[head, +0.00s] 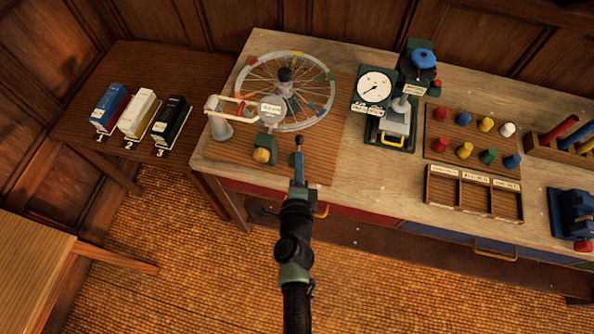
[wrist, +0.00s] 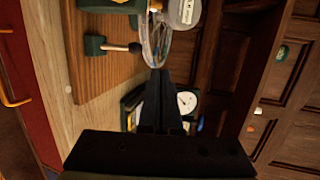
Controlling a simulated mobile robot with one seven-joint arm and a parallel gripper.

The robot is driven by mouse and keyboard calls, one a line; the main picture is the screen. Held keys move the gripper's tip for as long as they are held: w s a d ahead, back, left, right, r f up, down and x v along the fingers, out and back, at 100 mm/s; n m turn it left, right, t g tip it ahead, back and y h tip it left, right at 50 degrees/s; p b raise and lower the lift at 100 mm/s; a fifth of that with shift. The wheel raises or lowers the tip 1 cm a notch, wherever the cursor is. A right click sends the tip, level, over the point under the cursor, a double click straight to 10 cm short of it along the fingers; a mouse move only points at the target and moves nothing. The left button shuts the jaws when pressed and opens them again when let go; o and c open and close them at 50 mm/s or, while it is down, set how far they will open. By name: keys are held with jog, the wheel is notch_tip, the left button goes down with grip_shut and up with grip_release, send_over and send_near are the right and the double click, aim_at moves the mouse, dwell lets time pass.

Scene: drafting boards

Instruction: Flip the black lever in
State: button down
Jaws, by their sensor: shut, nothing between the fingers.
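The black lever (wrist: 135,47) shows in the wrist view as a pale pinkish shaft with a black tip. It comes out of a dark green block (wrist: 95,45) on a brown wooden board, and its tip points right in that view. My gripper (wrist: 161,72) is shut and empty. Its fingers are to the right of and below the lever in the wrist view, apart from it in the picture. In the head view my arm reaches up over the front of the bench, and I cannot clearly make out the lever there.
A spoked wheel (head: 327,104) stands on the board, with a yellow-knobbed green block (head: 263,150) near its front. A dial gauge (head: 374,87) stands to the right. Beyond it are coloured pegs (head: 463,118) and an open sorting tray (head: 474,194). Numbered binders (head: 140,112) stand left.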

jog(key=s+r, duration=0.2)
jog(key=s, duration=0.1)
jog(key=shift+r+p, duration=0.15)
jog(key=shift+p, duration=0.25)
jog(key=shift+s+a, duration=0.1)
jog(key=shift+s, duration=0.05)
